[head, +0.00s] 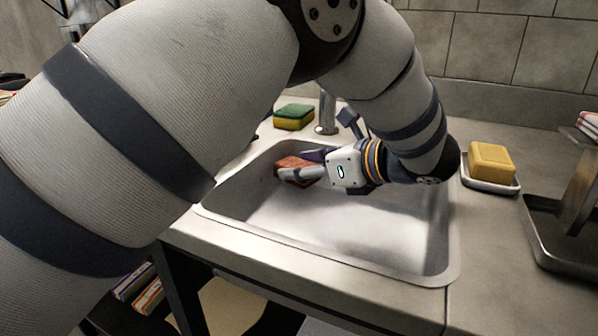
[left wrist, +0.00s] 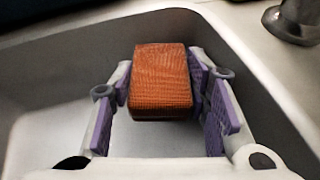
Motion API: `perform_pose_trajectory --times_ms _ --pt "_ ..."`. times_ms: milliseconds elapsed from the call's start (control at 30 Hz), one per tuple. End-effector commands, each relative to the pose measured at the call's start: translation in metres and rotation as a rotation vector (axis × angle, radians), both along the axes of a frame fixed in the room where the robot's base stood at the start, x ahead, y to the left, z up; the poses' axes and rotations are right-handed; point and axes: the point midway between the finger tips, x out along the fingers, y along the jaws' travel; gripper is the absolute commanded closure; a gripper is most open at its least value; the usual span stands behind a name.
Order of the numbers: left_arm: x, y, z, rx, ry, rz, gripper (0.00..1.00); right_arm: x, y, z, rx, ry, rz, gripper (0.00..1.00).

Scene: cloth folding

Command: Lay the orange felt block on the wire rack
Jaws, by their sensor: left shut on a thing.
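The orange felt block (left wrist: 160,85) is between the purple-padded fingers of my left gripper (left wrist: 163,95) in the left wrist view. In the head view the block (head: 294,168) shows at the tip of the left gripper (head: 303,172), over the left part of the sink basin. The gripper is shut on it. Its far side is hidden, and I cannot tell its exact height above the sink floor. I see no wire rack that I can make out for certain. My right gripper is not in view.
The sink (head: 385,235) has raised walls around the gripper. A tap (head: 327,112) stands behind it. A green and yellow sponge (head: 293,117) sits at the back. A yellow block (head: 491,163) lies on a white dish at right, beside a dark metal tray (head: 548,250).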

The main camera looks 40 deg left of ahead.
Motion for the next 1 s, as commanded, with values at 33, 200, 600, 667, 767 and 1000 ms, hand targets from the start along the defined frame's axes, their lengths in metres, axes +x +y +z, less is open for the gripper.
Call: perform_pose_trajectory --times_ms 33,200,600,667,767,1000 --pt "0.000 0.000 0.000 0.000 0.000 0.000 0.98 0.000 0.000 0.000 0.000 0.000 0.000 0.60" --pt "0.000 0.000 0.013 0.000 -0.003 0.001 0.98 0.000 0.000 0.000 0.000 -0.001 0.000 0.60" --pt "-0.014 -0.038 0.052 0.000 -0.006 0.002 0.98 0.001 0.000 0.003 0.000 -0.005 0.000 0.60" --pt "-0.014 -0.038 0.066 0.000 -0.005 0.001 0.98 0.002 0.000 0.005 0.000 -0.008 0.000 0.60" --pt "-0.014 -0.037 0.096 -0.001 -0.008 0.001 0.98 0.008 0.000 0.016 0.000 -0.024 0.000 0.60" --pt "-0.014 -0.037 0.143 0.000 -0.004 0.001 0.98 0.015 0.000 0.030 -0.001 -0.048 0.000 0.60"
